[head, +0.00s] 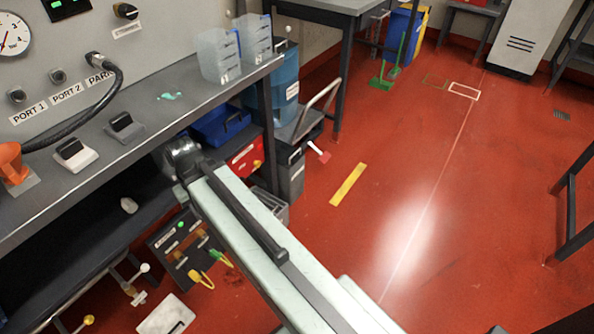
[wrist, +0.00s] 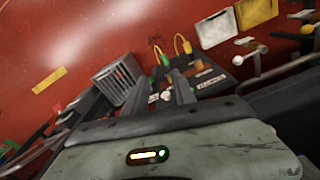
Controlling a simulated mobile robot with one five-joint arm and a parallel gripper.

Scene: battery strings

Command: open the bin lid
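A dark grey bin-like box (head: 291,172) stands under the bench end in the head view. In the wrist view a dark box (wrist: 88,108) at the left may be the same bin. My gripper (wrist: 165,90) shows two dark fingers with a gap and nothing held between them. In the head view my wrist is by the bench edge, left of the box and apart from it; the fingertips are hidden there.
A bench (head: 150,125) with gauges and clear bins (head: 218,55) is at the left. A grey crate (wrist: 115,80) and a cable panel (wrist: 205,80) are near my gripper. A blue bin with yellow (head: 402,35) stands far back.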

